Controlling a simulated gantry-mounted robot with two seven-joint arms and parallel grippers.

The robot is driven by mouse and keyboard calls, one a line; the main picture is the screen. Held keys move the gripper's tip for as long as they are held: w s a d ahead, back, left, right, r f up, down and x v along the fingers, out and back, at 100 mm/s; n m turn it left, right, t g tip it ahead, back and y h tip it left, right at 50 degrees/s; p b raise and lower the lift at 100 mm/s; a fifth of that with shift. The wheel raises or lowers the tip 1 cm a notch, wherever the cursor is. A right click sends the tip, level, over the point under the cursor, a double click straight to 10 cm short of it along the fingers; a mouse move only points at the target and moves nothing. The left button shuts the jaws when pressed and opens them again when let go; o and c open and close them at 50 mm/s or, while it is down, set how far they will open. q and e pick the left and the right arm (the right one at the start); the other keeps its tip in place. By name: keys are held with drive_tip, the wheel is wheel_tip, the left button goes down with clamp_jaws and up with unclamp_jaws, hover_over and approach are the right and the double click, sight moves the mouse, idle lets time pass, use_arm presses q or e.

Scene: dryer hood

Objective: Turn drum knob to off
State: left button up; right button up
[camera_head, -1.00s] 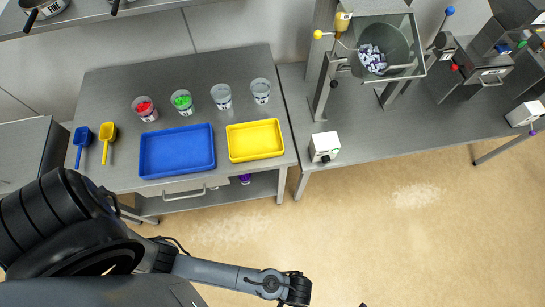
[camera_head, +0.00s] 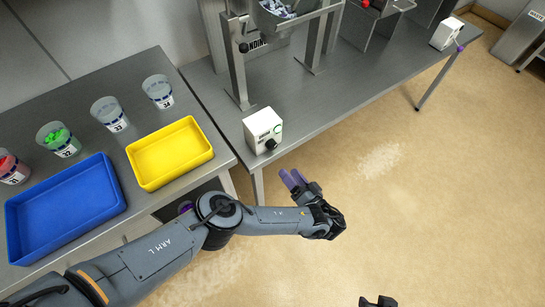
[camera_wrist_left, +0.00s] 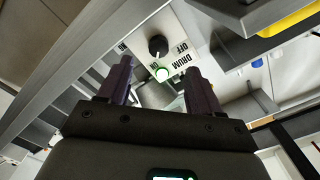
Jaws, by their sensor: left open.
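The drum control box (camera_head: 263,130) is a white box on the front edge of the right-hand bench, with a black knob (camera_head: 271,144) low on its front. In the left wrist view the knob (camera_wrist_left: 158,46) shows beside a lit green lamp (camera_wrist_left: 162,74), with the words DRUM and OFF printed near. I cannot tell exactly where the knob points. My left gripper (camera_head: 292,180) has purple fingers. It is open and empty, in front of and below the box, apart from the knob. In the left wrist view the knob lies ahead, between and beyond the fingers (camera_wrist_left: 158,85).
A yellow tray (camera_head: 170,152), a blue tray (camera_head: 66,209) and several labelled cups stand on the left bench. A metal stand (camera_head: 237,65) rises behind the box. Another white box (camera_head: 446,33) sits farther right. The floor in front is clear.

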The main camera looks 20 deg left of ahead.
sight(273, 148)
use_arm(q)
drive_tip(key=b+x, duration=0.1)
drive_tip(key=x, duration=0.2)
drive_tip(key=b+x, duration=0.2)
drive_tip(key=x, duration=0.1)
drive_tip(key=b+x, duration=0.2)
drive_tip(key=x, duration=0.2)
drive_tip(key=shift+w+d+r, duration=0.25)
drive_tip(key=shift+w+r, duration=0.05)
drive_tip(key=shift+r, duration=0.1)
drive_tip(key=shift+w+a+b, duration=0.3)
drive_tip(key=shift+w+a, duration=0.1)
drive_tip(key=shift+a, duration=0.2)
drive_tip(key=c, duration=1)
drive_tip(key=shift+c, duration=0.2)
